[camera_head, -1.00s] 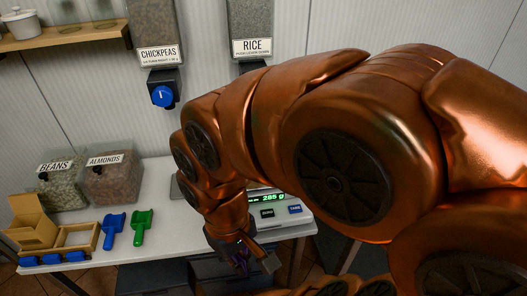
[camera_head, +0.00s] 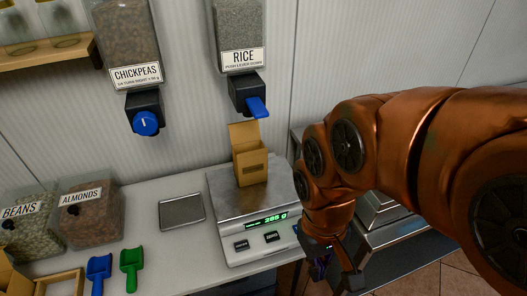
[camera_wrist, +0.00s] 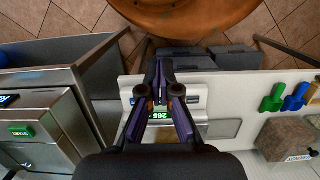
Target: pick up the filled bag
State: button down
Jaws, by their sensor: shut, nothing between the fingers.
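An open-topped brown cardboard bag (camera_head: 251,168) stands upright on the steel plate of the scale (camera_head: 222,192), under the rice dispenser. Its raised back flap shows, but its contents cannot be made out. The scale's green display reads 285 g. My gripper (camera_head: 335,282) is to the right of the scale's front corner, apart from the bag. In the wrist view my gripper (camera_wrist: 158,68) has its fingers together and empty in front of the scale (camera_wrist: 190,100), hiding much of it and most or all of the bag.
The rice dispenser's blue lever (camera_head: 257,107) hangs just above the bag. A chickpea dispenser (camera_head: 145,122) is to its left. A small metal plate (camera_head: 182,211), a green scoop (camera_head: 131,268) and a blue scoop (camera_head: 99,272) lie left of the scale. A steel machine (camera_wrist: 45,120) shows in the wrist view.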

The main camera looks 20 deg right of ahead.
aim_at(249, 159)
jog(key=u, duration=2.55)
jog(key=k, duration=1.3)
jog(key=z, duration=0.5)
jog(key=i, duration=0.5)
jog(key=u, duration=0.05)
